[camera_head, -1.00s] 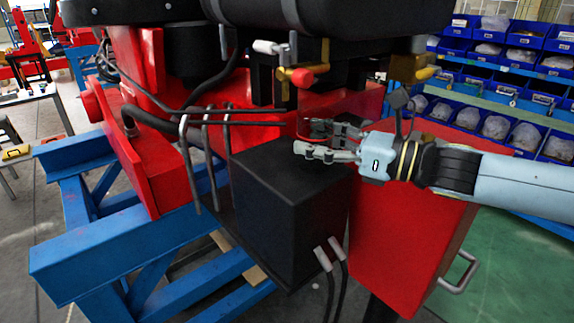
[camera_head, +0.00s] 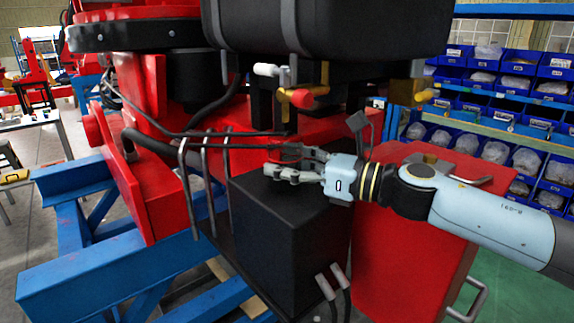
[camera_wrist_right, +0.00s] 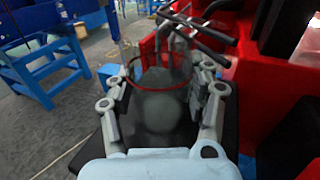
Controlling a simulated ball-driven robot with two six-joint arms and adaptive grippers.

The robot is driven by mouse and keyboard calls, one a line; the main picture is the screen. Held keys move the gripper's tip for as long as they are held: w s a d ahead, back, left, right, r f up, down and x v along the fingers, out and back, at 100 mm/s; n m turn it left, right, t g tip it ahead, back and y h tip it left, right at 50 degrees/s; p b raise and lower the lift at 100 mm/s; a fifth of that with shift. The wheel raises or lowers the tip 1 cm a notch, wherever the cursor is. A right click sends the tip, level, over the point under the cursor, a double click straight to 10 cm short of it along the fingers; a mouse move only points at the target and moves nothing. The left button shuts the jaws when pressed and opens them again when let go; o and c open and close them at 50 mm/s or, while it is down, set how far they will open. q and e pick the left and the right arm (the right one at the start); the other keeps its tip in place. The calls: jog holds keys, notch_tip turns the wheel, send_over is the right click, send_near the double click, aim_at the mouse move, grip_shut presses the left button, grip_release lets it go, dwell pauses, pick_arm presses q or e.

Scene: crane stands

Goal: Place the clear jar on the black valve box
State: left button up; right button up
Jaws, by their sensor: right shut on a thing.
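The clear jar (camera_wrist_right: 160,103) has a thin red ring around its rim and shows between the fingers in the right wrist view. My right gripper (camera_head: 283,162) is shut on it, with one finger on each side. In the head view the jar is hard to make out; only a hint of its red ring shows between the fingers. The black valve box (camera_head: 285,235) is a large dark cube. The gripper is over the back part of its top. I cannot tell whether the jar touches the box top. My left gripper is not in view.
A red cabinet (camera_head: 402,235) with a handle stands right of the box. Bent grey rods and hoses (camera_head: 190,185) run along the box's left side. A black tank (camera_head: 330,25) and a red-handled valve (camera_head: 302,98) hang above. Blue beams (camera_head: 95,260) lie at left.

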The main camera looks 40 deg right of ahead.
jog(key=o, duration=0.8)
jog(key=shift+f, duration=0.1)
jog(key=o, duration=0.5)
jog(key=shift+c, duration=0.2)
jog(key=shift+r, duration=0.2)
